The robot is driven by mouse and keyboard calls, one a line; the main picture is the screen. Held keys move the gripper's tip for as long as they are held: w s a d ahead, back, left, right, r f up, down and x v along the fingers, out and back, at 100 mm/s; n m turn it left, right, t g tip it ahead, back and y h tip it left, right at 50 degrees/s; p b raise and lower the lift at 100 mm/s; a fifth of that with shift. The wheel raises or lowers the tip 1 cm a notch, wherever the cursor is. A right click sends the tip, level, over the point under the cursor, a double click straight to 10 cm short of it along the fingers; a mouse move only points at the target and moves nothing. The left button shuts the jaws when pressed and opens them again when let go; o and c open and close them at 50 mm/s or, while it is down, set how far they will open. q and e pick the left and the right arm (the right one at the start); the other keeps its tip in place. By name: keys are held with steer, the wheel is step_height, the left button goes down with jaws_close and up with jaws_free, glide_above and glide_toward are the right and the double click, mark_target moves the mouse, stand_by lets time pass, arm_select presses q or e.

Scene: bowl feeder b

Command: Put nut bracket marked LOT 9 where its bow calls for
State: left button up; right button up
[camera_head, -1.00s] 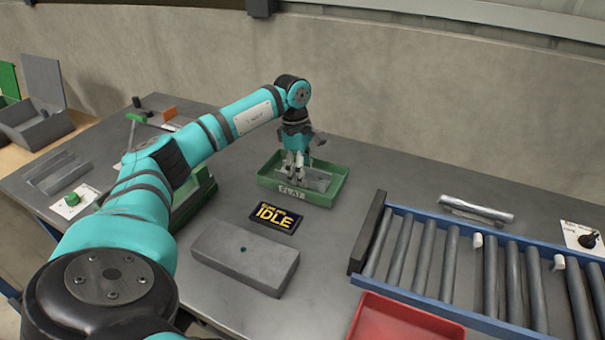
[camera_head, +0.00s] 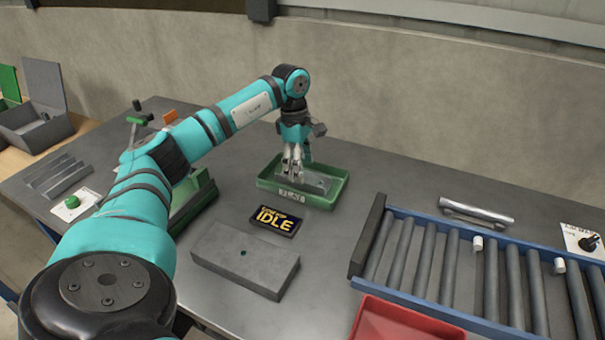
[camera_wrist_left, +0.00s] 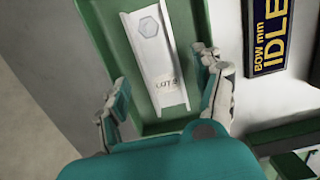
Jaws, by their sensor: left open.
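The nut bracket (camera_head: 317,183) is a pale metal channel lying in the green tray (camera_head: 325,203) labelled FLAT. In the left wrist view the bracket (camera_wrist_left: 150,55) shows a hexagonal nut near its far end and a tag that seems to read LOT 9, though the last character is blurred. My left gripper (camera_head: 293,168) is over the tray's left part. In the left wrist view its open fingers (camera_wrist_left: 165,95) stand on either side of the bracket's tagged end, with gaps to it. My right gripper is not in view.
A display (camera_head: 275,220) reading IDLE lies in front of the tray, with a grey block (camera_head: 245,257) nearer. A roller conveyor (camera_head: 450,260) and a red tray (camera_head: 405,322) are on the right. Several grey channels (camera_head: 58,175) lie at the left.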

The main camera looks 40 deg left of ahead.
arm_select(q)
step_height(320, 180, up, 9)
steer(key=a, duration=0.1)
steer(key=shift+s, duration=0.15)
steer(key=shift+r, duration=0.1)
stand_by(0.4)
